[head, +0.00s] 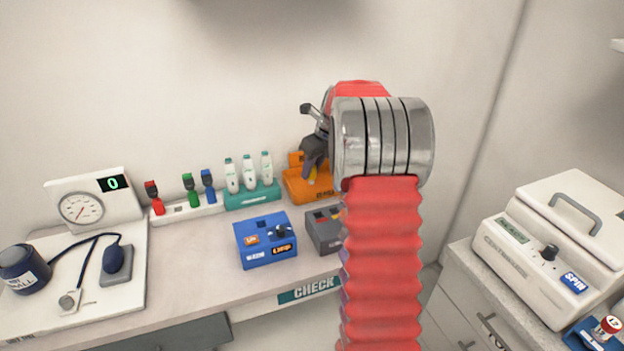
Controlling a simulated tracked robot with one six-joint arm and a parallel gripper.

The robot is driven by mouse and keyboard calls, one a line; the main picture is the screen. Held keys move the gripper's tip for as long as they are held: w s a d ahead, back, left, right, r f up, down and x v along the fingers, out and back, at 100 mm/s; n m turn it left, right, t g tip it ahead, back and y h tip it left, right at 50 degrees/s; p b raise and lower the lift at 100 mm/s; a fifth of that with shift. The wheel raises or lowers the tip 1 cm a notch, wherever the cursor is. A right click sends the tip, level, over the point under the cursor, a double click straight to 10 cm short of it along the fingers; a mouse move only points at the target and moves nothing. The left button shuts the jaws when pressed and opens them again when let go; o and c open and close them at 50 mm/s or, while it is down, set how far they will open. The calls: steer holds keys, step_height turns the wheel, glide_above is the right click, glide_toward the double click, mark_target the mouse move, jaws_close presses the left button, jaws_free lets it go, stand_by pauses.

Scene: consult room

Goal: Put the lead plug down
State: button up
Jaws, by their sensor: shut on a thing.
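My gripper (313,160) is dark grey and hangs over the orange tray (296,191) at the back of the counter. It is shut on a small plug, and a yellow part of this lead plug (313,174) shows below the fingers. I cannot tell whether the plug touches the tray. My own arm hides the tray's right side.
A teal rack (252,198) with three white bottles stands left of the orange tray. A blue box (266,243) and a partly hidden grey box (322,231) sit in front. A dial gauge (82,208) is at left, and a white machine (545,250) is at right.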

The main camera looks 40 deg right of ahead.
mark_target(311, 179)
steer(key=shift+f, duration=1.9)
steer(key=o, duration=1.1)
steer(key=shift+f, duration=0.1)
steer(key=shift+c, duration=0.2)
steer(key=v, duration=1.2)
